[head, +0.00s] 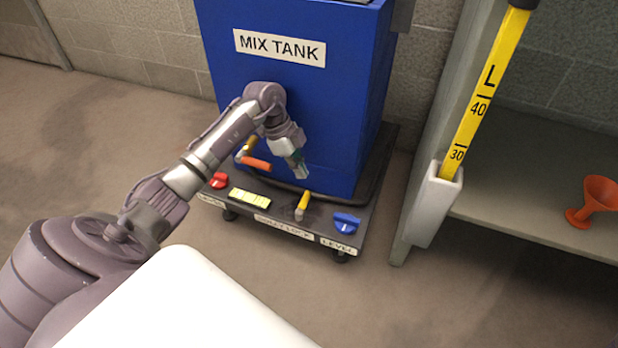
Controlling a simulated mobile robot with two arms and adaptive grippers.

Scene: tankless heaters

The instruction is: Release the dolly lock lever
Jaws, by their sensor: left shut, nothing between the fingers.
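The dolly (375,190) is a dark low platform on casters under the blue mix tank (345,120). A short yellow lever (302,207) stands tilted at the middle of its front edge, just behind a white label (284,228) that seems to end in "LOCK". My left gripper (301,174) is shut and empty. It points down in front of the tank, above the yellow lever, with a small gap showing between them. My right gripper is out of view.
A red knob (219,180), a yellow-green level (250,198) and a blue knob (346,223) sit along the dolly's front. An orange-handled valve (255,163) juts from the tank, close to my left arm. A shelf (545,215) with an orange funnel (597,195) stands right.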

